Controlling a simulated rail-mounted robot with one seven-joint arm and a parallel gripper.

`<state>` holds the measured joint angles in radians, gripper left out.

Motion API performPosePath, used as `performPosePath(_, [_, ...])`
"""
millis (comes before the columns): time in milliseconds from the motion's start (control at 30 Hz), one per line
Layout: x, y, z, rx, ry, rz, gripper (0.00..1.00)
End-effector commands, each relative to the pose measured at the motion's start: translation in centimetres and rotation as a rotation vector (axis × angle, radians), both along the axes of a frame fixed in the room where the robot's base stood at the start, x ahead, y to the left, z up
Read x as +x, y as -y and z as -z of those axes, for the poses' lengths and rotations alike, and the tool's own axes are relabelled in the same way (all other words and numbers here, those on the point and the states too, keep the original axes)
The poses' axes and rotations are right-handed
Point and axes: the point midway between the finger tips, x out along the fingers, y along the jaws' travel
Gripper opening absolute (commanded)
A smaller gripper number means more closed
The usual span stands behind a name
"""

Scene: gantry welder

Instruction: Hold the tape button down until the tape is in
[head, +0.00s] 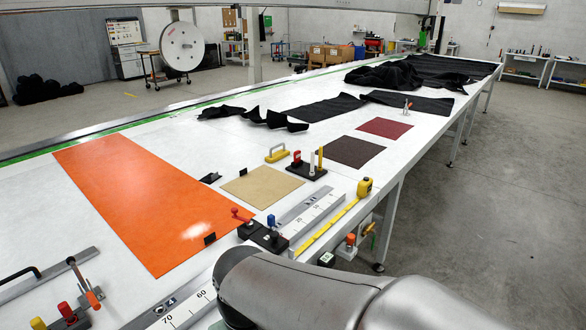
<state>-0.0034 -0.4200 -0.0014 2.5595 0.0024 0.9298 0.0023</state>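A yellow tape measure (364,188) sits at the right edge of the long white table. A yellow tape strip (327,229) runs from it toward the lower left along the table edge, beside a white ruler scale (312,214). The strip's near end lies close to my arm. The button on the tape case is too small to make out. My grey arm fills the bottom right, and my gripper is out of view, so its state and its distance from the tape measure do not show.
An orange sheet (145,200) and a tan sheet (262,186) lie on the table. A black block with a red-knobbed lever (262,235) stands left of the strip. A black rack with upright handles (307,170) stands behind. Open floor (470,230) lies to the right.

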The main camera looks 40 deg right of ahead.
Motion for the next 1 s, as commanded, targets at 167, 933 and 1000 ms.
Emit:
performPosePath(167, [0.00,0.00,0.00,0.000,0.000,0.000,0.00])
performPosePath(933, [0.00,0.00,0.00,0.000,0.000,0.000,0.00])
performPosePath(1000, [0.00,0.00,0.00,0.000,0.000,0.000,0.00])
